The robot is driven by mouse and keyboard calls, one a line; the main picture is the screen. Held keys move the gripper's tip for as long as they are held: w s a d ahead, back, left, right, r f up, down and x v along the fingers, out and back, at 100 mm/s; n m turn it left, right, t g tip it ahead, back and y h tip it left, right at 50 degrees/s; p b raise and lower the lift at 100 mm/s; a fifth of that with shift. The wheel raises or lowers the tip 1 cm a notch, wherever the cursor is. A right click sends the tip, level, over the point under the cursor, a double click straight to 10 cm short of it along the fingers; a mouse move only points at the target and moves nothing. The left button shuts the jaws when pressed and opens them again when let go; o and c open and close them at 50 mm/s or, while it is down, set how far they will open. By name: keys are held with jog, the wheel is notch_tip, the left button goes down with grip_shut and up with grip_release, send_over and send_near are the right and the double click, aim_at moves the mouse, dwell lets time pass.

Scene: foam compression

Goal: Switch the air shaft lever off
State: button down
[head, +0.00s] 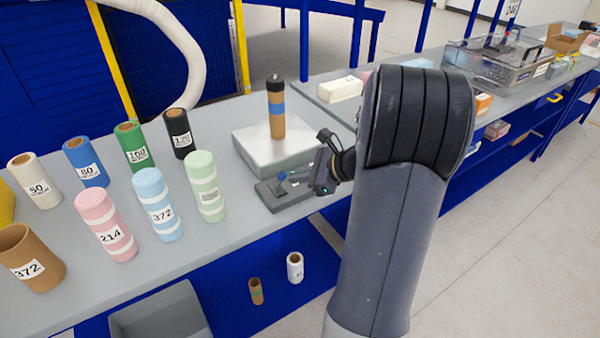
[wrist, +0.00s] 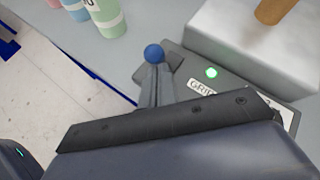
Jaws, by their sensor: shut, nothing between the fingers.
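The lever's blue ball knob (head: 283,176) stands over a dark grey control box (head: 268,191) in front of the silver block. In the wrist view the blue knob (wrist: 153,54) is just beyond my fingertips, and I cannot tell whether they touch it. The box (wrist: 235,88) shows a lit green light (wrist: 211,73) and a partly hidden label. My gripper (head: 301,176) is shut and empty, at the right side of the knob. Its grey fingers (wrist: 158,72) also show in the wrist view. The lever's shaft is mostly hidden.
A silver block (head: 262,145) carries a brown tube with a blue band (head: 276,110) behind the box. Several numbered rolls, including a green one (head: 204,186), stand left on the grey table (head: 255,222). A grey bin (head: 160,318) is below the table edge.

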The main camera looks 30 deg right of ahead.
jog(key=w+r+g+p, duration=0.1)
jog(key=p, duration=0.2)
jog(key=shift+w+a+r, duration=0.1)
jog(key=shift+w+r, duration=0.15)
jog(key=shift+r, duration=0.05)
jog(key=w, duration=0.1)
jog(key=w+p, duration=0.1)
jog(key=w, duration=0.1)
jog(key=w+p, duration=0.1)
jog(key=shift+w+r, duration=0.3)
jog(key=shift+p, duration=0.3)
jog(key=shift+r+p, duration=0.6)
jog(key=shift+r, duration=0.2)
